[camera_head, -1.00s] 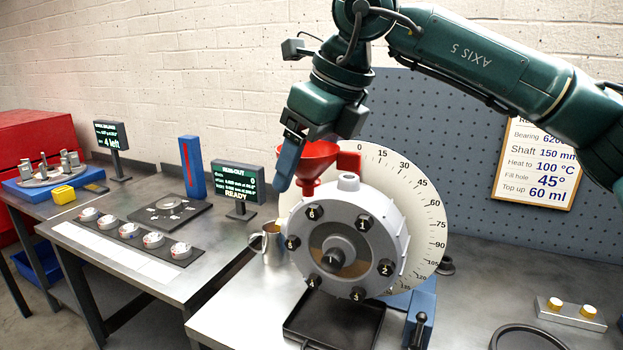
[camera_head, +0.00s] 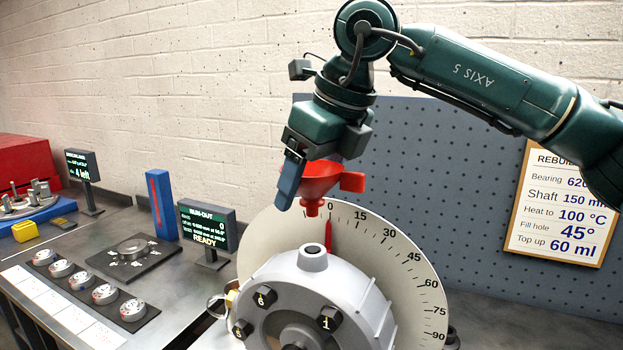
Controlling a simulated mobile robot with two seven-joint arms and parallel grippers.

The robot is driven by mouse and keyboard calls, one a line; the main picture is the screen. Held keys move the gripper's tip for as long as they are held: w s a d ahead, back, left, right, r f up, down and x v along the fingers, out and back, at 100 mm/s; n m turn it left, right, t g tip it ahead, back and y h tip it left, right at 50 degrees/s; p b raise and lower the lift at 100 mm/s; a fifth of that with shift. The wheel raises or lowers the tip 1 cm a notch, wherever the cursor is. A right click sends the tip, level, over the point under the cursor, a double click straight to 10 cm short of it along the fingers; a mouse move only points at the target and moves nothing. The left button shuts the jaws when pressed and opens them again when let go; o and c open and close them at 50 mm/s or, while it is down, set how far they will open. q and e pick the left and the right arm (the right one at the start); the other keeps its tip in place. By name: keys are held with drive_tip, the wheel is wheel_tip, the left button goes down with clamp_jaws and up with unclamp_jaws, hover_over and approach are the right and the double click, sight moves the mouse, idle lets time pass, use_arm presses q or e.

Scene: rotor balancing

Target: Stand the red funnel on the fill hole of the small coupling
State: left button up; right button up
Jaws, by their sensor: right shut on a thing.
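The red funnel (camera_head: 320,180) is held upright in my right gripper (camera_head: 300,175), which comes down from the upper right. The funnel's spout hangs above the small coupling (camera_head: 330,285), with a clear gap between them. The coupling is a grey round housing with numbered dark bolts. Its fill hole (camera_head: 312,256) is a short raised neck on top, facing up, a little below the spout and about in line with it in this view. One blue finger of my right gripper shows at the funnel's left side. My left gripper is not in view.
A white dial (camera_head: 410,270) with degree marks stands behind the coupling, with a red pointer (camera_head: 328,236) near its top. A run-out display (camera_head: 208,228) and a blue post (camera_head: 161,204) stand at left. Several round parts (camera_head: 61,268) sit in a row.

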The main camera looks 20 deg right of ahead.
sight(311, 208)
drive_tip(key=shift+w+d+f, duration=0.1)
drive_tip(key=shift+w+f, duration=0.05)
wheel_tip(311, 208, down, 2)
drive_tip(key=shift+b, duration=0.9)
drive_tip(key=shift+f+b, duration=0.4)
drive_tip(key=shift+f, duration=0.25)
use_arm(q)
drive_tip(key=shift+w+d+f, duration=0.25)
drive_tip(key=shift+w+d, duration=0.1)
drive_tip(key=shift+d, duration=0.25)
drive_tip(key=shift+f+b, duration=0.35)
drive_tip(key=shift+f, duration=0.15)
use_arm(e)
drive_tip(key=shift+f, duration=0.25)
